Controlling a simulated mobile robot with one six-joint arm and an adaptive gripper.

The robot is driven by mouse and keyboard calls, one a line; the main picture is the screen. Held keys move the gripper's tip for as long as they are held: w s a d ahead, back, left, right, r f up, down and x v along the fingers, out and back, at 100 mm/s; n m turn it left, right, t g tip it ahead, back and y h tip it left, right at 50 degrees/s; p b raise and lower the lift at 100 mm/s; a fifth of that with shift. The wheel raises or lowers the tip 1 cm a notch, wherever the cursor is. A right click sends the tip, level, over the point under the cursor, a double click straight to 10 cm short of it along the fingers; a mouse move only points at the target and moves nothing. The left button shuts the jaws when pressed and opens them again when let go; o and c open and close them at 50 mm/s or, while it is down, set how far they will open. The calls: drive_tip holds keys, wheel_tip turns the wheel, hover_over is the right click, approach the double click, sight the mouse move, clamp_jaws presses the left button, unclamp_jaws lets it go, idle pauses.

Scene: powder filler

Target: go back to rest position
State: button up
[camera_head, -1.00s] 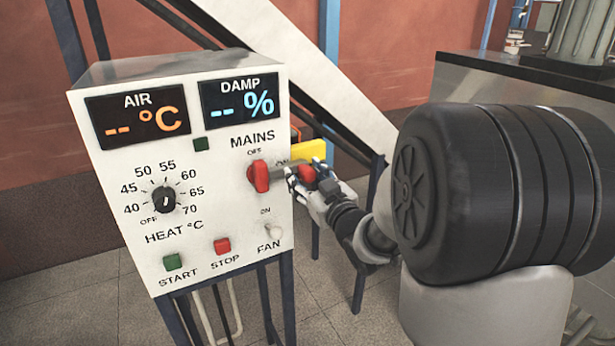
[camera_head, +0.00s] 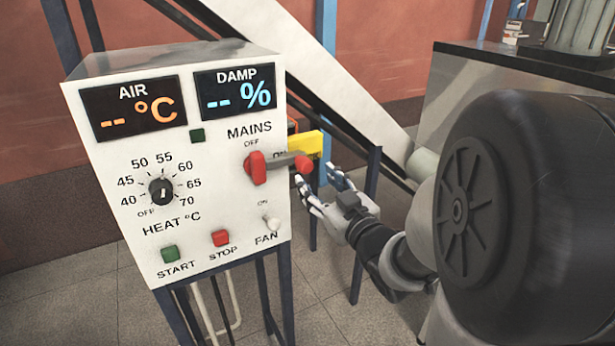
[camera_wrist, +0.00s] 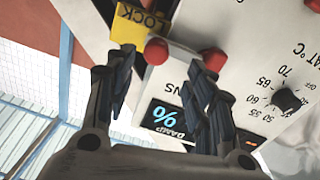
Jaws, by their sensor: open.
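My gripper (camera_head: 322,182) is open and empty, just right of the control box (camera_head: 110,215) in the head view. The red mains switch (camera_head: 257,168) on the box's front has a grey lever that points right and ends in a red knob (camera_head: 304,165). My fingers are close to the knob but not closed on it. In the wrist view my two fingers (camera_wrist: 165,85) stand apart, with the red knob (camera_wrist: 156,50) beyond the gap between them. The AIR and DAMP displays show dashes only.
The heat dial (camera_head: 161,191), the green START button (camera_head: 170,254), the red STOP button (camera_head: 221,238) and the fan toggle (camera_head: 271,224) share the panel. A yellow lock plate (camera_head: 307,146) sits behind the lever. A pale slanted chute (camera_head: 320,90) runs behind the box.

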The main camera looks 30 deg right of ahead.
idle(0.4)
drive_tip(key=s+a+f+g+b, duration=0.1)
drive_tip(key=s+a+f+g, duration=0.2)
drive_tip(key=s, duration=0.5)
drive_tip(key=s+a+f+m+g+b, duration=0.1)
drive_tip(key=s+a+f+g, duration=0.3)
drive_tip(key=s, duration=0.5)
drive_tip(key=s+a+f+g+b, duration=0.2)
drive_tip(key=s+a+f+g, duration=0.2)
drive_tip(key=s+a+g, duration=0.2)
drive_tip(key=s+a, duration=0.1)
drive_tip(key=s, duration=0.1)
drive_tip(key=shift+s+a+m+b, duration=0.3)
drive_tip(key=shift+s, duration=0.1)
